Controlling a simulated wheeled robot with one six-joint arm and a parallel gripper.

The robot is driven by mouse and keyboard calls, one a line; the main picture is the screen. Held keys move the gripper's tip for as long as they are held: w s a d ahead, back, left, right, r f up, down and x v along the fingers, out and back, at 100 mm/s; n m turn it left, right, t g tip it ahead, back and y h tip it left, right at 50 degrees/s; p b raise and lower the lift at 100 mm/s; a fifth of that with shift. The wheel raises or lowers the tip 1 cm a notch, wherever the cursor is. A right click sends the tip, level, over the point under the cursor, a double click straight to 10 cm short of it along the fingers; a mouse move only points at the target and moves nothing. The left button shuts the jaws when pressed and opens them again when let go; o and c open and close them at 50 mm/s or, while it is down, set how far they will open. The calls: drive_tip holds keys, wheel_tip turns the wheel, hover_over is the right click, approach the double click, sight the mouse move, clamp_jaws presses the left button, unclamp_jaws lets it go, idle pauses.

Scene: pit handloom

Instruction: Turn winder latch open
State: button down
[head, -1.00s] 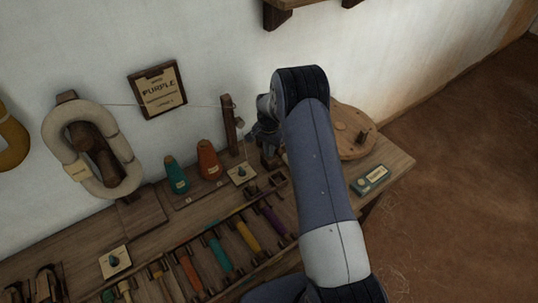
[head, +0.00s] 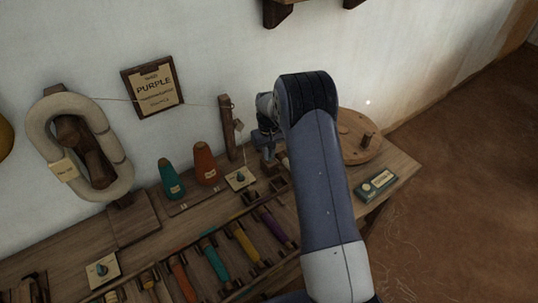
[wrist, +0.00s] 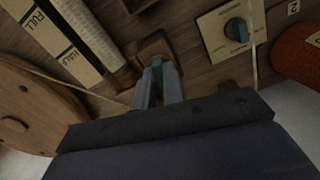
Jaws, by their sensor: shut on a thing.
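In the wrist view, a small teal handle, apparently the winder latch (wrist: 156,62), stands on a square wooden block (wrist: 152,45). My gripper (wrist: 158,78) is shut on it, with the fingers on either side and only its top showing. In the head view my gripper (head: 268,145) is low at the bench, just left of my forearm. The latch is hidden there. The round wooden winder wheel (head: 365,146) lies to the right of my arm; part of it shows at the left of the wrist view (wrist: 25,105).
A dial on a cream plate (wrist: 226,30) sits close to my gripper. Teal (head: 171,180) and orange (head: 205,164) cones stand left of a post (head: 228,128) carrying a thread. Coloured bobbins (head: 243,240) line the bench front. A small green box (head: 376,185) lies right.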

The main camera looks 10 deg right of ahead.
drive_tip(key=shift+n, duration=1.2)
drive_tip(key=c, duration=1.5)
unclamp_jaws()
wheel_tip(320, 180, up, 11)
drive_tip(key=shift+f, duration=0.2)
